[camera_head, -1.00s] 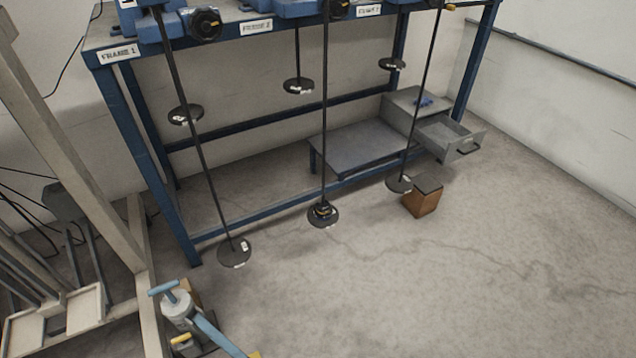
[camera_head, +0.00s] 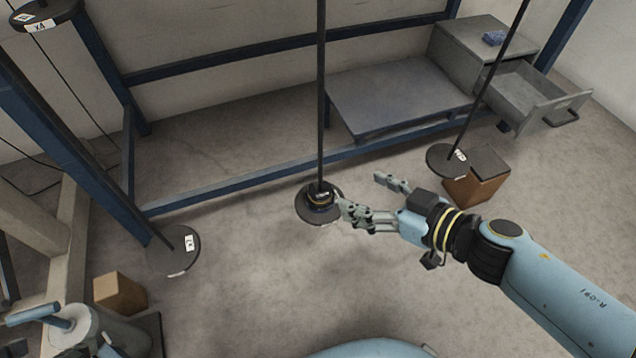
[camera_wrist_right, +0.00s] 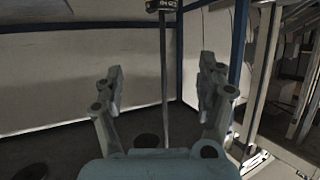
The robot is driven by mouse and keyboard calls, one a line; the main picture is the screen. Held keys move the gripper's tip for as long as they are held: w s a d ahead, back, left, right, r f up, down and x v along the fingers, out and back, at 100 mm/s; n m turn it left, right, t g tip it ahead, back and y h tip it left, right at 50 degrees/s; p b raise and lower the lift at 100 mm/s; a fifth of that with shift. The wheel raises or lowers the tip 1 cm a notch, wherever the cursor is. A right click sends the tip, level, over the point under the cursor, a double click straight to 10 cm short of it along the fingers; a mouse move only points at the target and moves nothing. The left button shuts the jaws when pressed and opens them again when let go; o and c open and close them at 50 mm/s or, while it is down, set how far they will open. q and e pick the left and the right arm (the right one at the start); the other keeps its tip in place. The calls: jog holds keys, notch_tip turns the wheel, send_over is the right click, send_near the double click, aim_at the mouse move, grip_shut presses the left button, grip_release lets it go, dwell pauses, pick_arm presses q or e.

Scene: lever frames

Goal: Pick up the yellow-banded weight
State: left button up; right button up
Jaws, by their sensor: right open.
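The small dark weight (camera_head: 320,194) with a thin yellowish band sits on the round plate (camera_head: 308,213) at the foot of the middle hanging rod in the head view. My right gripper (camera_head: 362,193) comes in from the right. It is open and empty, its fingertips just right of the weight and apart from it. In the right wrist view the open fingers (camera_wrist_right: 162,85) stand either side of a dark rod (camera_wrist_right: 164,60) seen beyond them. A dark labelled piece with a yellow band (camera_wrist_right: 160,5) is cut off at the top edge; I cannot tell if it is the same weight. My left gripper is not in view.
A brown block (camera_head: 475,180) stands behind my right gripper, beside another rod's plate (camera_head: 447,160). An open drawer (camera_head: 525,95) and low grey bench (camera_head: 400,95) lie behind. A plate (camera_head: 173,250) and box (camera_head: 120,292) are at left. The middle floor is clear.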

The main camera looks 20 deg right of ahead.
aim_at(322, 190)
jog(key=shift+w+a+f+b, duration=0.5)
jog(key=shift+w+f+b, duration=0.4)
jog(key=shift+f, duration=0.25)
jog(key=shift+w+a+f+b, duration=0.55)
jog(key=shift+w+f+b, duration=0.4)
jog(key=shift+f, duration=0.2)
jog(key=shift+w+a+f+b, duration=0.5)
jog(key=shift+w+f+b, duration=0.4)
jog(key=shift+f, duration=0.25)
jog(key=shift+w+a+f+b, duration=0.35)
jog(key=shift+w+b, duration=0.05)
jog(key=shift+b, duration=0.1)
jog(key=shift+w+a+f, duration=0.15)
jog(key=shift+w+a, duration=0.05)
jog(key=shift+w, duration=0.15)
jog(key=shift+w+a+f+b, duration=0.2)
jog(key=shift+w+a+b, duration=0.05)
jog(key=shift+w+b, duration=0.3)
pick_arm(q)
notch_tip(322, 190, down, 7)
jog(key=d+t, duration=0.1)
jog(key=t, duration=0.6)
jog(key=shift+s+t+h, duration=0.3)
pick_arm(e)
jog(key=shift+w+r, duration=0.1)
jog(key=c, duration=1.2)
